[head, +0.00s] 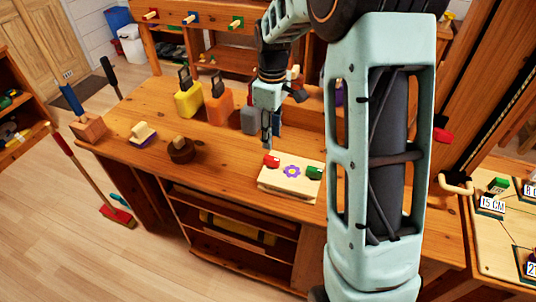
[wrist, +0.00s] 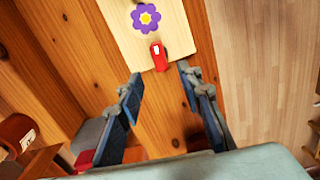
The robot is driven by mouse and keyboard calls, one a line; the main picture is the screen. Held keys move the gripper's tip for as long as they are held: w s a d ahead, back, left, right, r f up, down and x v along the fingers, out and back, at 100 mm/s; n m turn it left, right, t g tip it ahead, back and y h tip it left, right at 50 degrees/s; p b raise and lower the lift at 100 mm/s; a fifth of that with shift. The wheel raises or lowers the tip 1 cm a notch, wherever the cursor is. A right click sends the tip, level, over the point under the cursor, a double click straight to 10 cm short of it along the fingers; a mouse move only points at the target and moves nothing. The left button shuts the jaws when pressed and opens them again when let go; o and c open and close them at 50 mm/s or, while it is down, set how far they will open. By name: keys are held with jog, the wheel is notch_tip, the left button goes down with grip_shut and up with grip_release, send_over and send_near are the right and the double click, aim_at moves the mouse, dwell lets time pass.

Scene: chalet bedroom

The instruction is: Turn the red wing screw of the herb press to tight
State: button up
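The herb press (head: 286,187) is a pale wooden board with a purple flower on top, lying near the front edge of the wooden workbench. Its red wing screw (head: 271,161) is at the left end, and a green wing screw (head: 314,173) is at the right end. In the wrist view, the press (wrist: 178,22) is at the top, with the red wing screw (wrist: 158,56) at its near edge. My gripper (wrist: 160,84) is open and empty; the red screw shows just beyond its fingertips, between their lines. In the head view, my gripper (head: 268,145) hangs just above and behind the red screw.
On the bench (head: 150,95) stand a yellow block (head: 188,102), an orange block (head: 219,108) and a grey block (head: 249,119) behind the press. A round brown piece (head: 181,151) and a cream-handled piece (head: 142,135) are to the left. Bench surface between these is clear.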

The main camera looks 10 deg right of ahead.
aim_at(272, 157)
notch_tip(272, 157, down, 10)
jog(key=shift+r, duration=0.25)
grip_shut()
dwell(0.3)
